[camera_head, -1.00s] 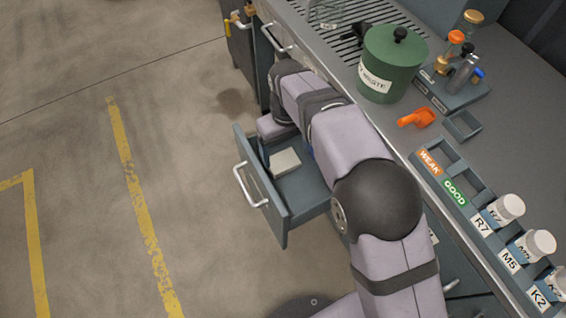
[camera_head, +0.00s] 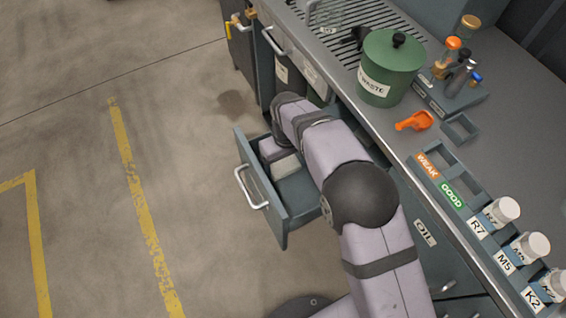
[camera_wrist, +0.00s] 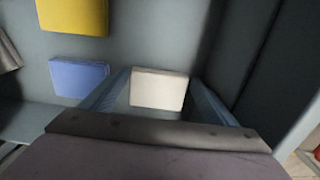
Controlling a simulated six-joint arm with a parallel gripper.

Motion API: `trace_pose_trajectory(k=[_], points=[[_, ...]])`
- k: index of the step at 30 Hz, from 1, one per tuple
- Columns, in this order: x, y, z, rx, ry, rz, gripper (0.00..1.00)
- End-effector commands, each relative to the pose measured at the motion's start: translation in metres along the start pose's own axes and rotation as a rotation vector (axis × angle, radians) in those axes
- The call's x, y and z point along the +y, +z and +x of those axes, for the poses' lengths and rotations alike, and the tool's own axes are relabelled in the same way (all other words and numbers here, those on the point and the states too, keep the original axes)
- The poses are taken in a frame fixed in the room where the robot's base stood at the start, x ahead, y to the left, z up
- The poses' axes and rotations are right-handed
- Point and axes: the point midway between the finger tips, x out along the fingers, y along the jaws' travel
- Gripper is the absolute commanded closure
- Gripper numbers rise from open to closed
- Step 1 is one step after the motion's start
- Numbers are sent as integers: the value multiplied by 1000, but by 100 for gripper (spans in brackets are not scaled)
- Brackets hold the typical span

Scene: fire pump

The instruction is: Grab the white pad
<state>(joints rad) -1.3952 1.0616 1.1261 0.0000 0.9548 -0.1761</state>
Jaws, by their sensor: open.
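The white pad (camera_head: 287,166) lies in the open drawer (camera_head: 284,232), partly covered by my wrist in the head view. In the wrist view the white pad (camera_wrist: 159,89) lies flat on the drawer floor. My gripper (camera_wrist: 158,78) is open, with one finger on each side of the pad in that view. Both fingers look clear of the pad, but I cannot tell how far above it they are. The fingers are hidden behind my arm in the head view.
In the wrist view a blue pad (camera_wrist: 78,77) lies just left of the white pad, beside my left finger. A yellow pad (camera_wrist: 75,15) lies beyond it. Drawer walls close in on the right. The workbench (camera_head: 400,148) stands right of the drawer.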

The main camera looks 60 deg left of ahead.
Motion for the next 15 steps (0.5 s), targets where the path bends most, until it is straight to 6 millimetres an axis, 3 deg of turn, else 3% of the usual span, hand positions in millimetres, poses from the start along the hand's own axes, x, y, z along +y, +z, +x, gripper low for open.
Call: trace_pose_trajectory(k=[5, 6, 10, 15], points=[[0, 0, 0, 1, 0, 0, 19], [0, 0, 0, 1, 0, 0, 21], [0, 0, 0, 1, 0, 0, 50], [0, 0, 0, 1, 0, 0, 50]])
